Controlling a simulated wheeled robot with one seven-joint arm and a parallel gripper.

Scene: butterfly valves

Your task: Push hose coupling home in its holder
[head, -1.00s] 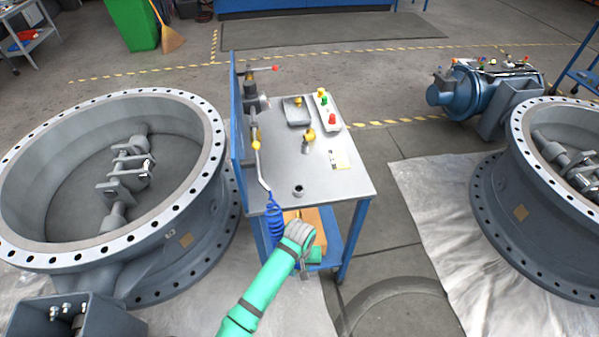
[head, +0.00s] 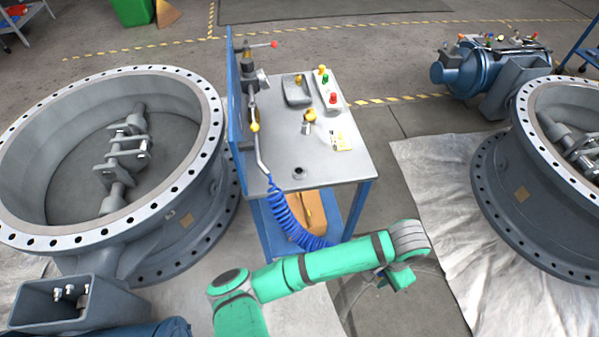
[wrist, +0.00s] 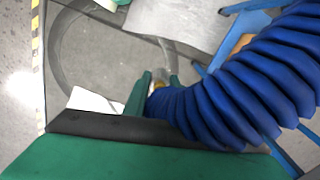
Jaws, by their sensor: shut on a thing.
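My gripper (head: 397,281) is at the lower right of the cart, out over the floor and lower than the cart's top. In the wrist view its green fingers (wrist: 156,90) are shut on the end of the blue coiled hose (wrist: 245,85). A little of the yellowish hose coupling (wrist: 158,86) shows between them; the rest is hidden. In the head view the hose (head: 290,215) runs stretched from the cart's panel to behind my arm. A small round fitting with a dark hole (head: 298,172), perhaps the holder, stands empty near the cart top's front edge.
The cart top (head: 335,165) also carries a yellow-topped fitting (head: 309,116), a grey tray (head: 296,92) and a button box (head: 328,92). A blue panel (head: 234,110) edges its left. Large valve bodies stand left (head: 190,215) and right (head: 500,185).

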